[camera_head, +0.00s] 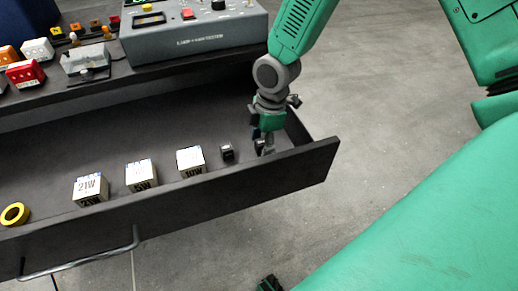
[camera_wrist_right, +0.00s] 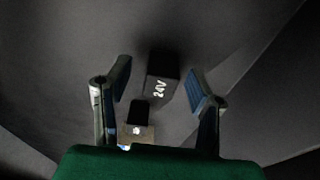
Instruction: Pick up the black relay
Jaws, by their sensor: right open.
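My right gripper (camera_head: 264,148) points down inside the open drawer, near its right end. In the right wrist view its two blue-padded fingers (camera_wrist_right: 156,98) are spread apart with nothing gripped. A black block marked 24V (camera_wrist_right: 160,88), which looks like the relay, lies beyond and between the fingertips. A smaller black piece on a pale base (camera_wrist_right: 138,113) shows nearer the left finger. In the head view a small dark block (camera_head: 227,152) stands just left of the gripper; I cannot tell which of the two it is.
The dark drawer (camera_head: 285,168) holds white boxes marked 10W (camera_head: 191,160), 5W (camera_head: 141,175) and 21W (camera_head: 91,189), plus a yellow ring (camera_head: 15,214). Its front and right walls stand close to my gripper. A grey tester (camera_head: 195,32) sits on the bench above.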

